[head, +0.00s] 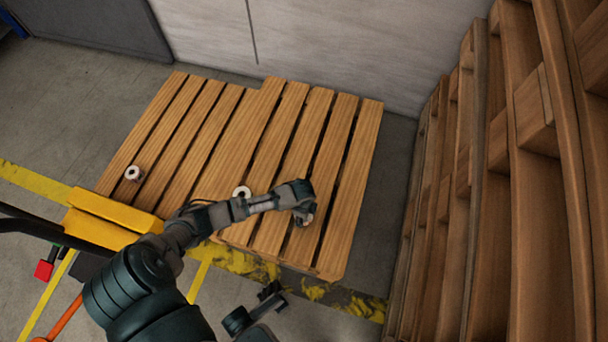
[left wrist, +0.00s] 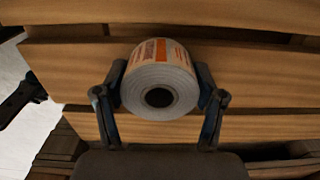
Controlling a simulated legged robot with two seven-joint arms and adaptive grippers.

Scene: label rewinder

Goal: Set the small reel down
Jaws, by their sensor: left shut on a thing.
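The small reel (left wrist: 158,82), white with an orange-and-white printed label, sits between the two fingers of my left gripper (left wrist: 160,98), which is shut on it. Its dark core hole faces the wrist camera. In the head view my left gripper (head: 303,209) is over the right part of the slatted wooden pallet (head: 340,150), and only a bit of the reel (head: 307,221) shows below it. I cannot tell whether the reel touches the slats. My right gripper (head: 270,291) seems to show at the bottom, off the pallet; its jaw state is unclear.
Another reel (head: 133,173) stands at the pallet's left, and one (head: 241,192) near the middle beside my left forearm. A tall stack of wooden pallets (head: 500,170) stands at the right. A pale wall (head: 340,50) is behind. The pallet's back slats are clear.

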